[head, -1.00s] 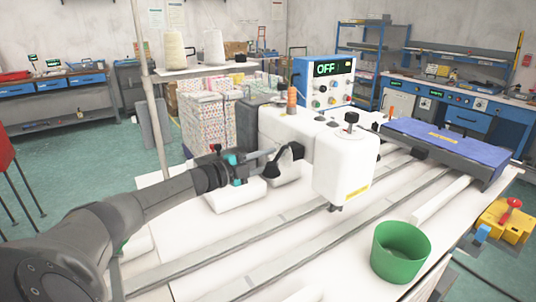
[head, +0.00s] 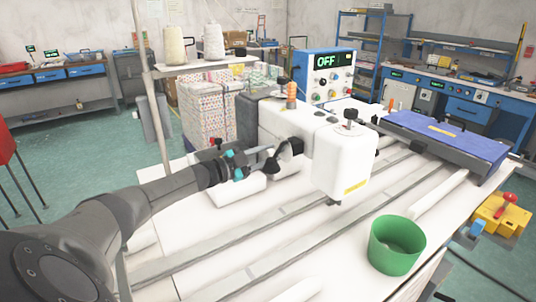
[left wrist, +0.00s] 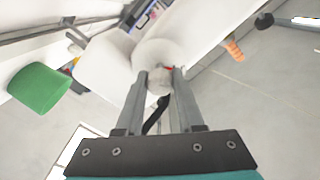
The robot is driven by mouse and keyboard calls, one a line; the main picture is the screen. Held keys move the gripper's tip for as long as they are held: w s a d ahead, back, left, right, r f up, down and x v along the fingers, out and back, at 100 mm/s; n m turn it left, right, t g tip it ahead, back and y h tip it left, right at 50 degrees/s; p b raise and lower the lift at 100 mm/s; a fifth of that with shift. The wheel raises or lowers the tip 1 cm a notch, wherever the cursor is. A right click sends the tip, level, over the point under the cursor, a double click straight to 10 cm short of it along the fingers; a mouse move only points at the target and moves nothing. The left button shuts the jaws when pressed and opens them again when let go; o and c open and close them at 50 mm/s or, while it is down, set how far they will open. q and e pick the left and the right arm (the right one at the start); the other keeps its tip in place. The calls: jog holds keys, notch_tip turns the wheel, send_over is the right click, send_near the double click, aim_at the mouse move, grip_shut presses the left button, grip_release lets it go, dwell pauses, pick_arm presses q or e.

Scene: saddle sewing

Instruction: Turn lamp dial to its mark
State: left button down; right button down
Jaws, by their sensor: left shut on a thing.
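In the head view my left gripper (head: 272,160) is at the left side of the white sewing machine (head: 342,160). In the left wrist view its two fingers (left wrist: 160,82) are shut on a small round grey knob, which I take as the lamp dial (left wrist: 158,79). A pale round disc (left wrist: 158,52) lies just behind the dial, with a small red mark (left wrist: 168,68) close to the fingertips. A black curved piece shows between the fingers. The dial is hidden by the gripper in the head view. My right gripper is not in view.
A green bin (head: 397,246) stands on the white table (head: 240,232) in front of the machine. A control box (head: 323,72) reading OFF stands behind it. A blue padded board (head: 445,137) lies at right. Stacked patterned bundles (head: 207,112) stand behind the arm.

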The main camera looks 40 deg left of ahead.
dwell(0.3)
pick_arm(q)
jog(key=c, duration=0.5)
grip_release()
jog(key=shift+p+v, duration=1.95)
jog(key=shift+v, duration=5.7)
